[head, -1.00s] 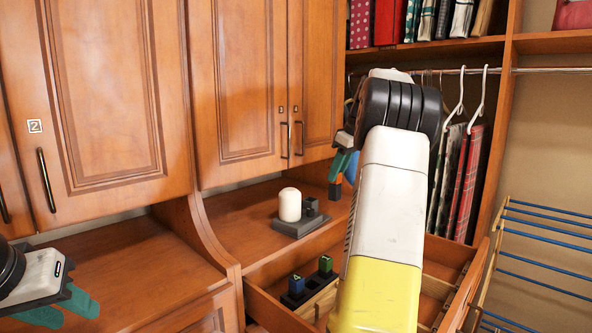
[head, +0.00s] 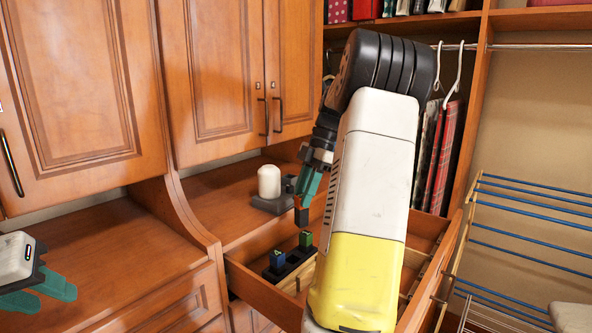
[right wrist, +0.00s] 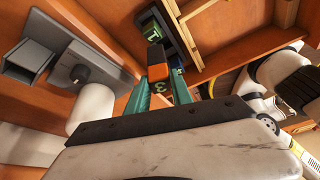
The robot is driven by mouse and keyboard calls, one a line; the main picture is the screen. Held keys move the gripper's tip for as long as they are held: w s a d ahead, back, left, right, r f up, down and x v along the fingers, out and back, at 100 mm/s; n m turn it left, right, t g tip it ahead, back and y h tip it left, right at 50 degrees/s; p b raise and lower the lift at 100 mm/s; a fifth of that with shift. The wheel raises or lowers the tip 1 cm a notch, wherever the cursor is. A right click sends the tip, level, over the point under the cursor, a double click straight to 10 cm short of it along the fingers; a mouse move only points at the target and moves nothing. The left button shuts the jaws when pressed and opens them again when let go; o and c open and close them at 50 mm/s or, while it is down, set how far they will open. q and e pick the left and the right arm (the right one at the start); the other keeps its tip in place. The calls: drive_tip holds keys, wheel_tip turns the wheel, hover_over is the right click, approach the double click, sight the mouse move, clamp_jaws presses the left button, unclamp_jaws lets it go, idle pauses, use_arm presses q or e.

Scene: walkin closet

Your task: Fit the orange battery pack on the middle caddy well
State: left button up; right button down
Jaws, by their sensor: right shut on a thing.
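My right gripper (head: 305,194) is shut on the battery pack (head: 301,216), a small dark block with an orange part. The pack hangs above the open drawer, apart from the dark caddy (head: 291,264). The caddy holds a blue pack (head: 278,259) at its near left end and a green pack (head: 306,239) at its far end. The middle well between them is hard to make out. My left gripper (head: 45,290) is open and empty at the left.
A dark stand (head: 272,205) with a white dome (head: 269,181) is on the counter, behind and left of the held pack. The open drawer (head: 262,296) has wooden dividers. A drying rack (head: 530,225) stands at the right. The left counter is clear.

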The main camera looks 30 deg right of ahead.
sight(295, 204)
drive_tip(key=a+n, duration=0.1)
drive_tip(key=s+a+f+n, duration=0.1)
drive_tip(key=a+n+g, duration=0.1)
drive_tip(key=shift+s+a+f, duration=0.1)
drive_tip(key=shift+s+f, duration=0.1)
drive_tip(key=shift+f, duration=0.1)
drive_tip(key=shift+n+g, duration=0.3)
drive_tip(key=shift+n, duration=0.3)
drive_tip(key=shift+s+a+f, duration=0.1)
drive_tip(key=shift+a+f, duration=0.05)
drive_tip(key=shift+f, duration=0.95)
drive_tip(key=shift+s+a+f, duration=0.1)
drive_tip(key=shift+a+f, duration=0.05)
drive_tip(key=shift+f, duration=0.95)
drive_tip(key=shift+f, duration=0.35)
drive_tip(key=shift+f, duration=0.4)
drive_tip(key=shift+f, duration=0.4)
drive_tip(key=shift+f, duration=0.6)
drive_tip(key=shift+f, duration=0.65)
drive_tip(key=shift+f, duration=0.4)
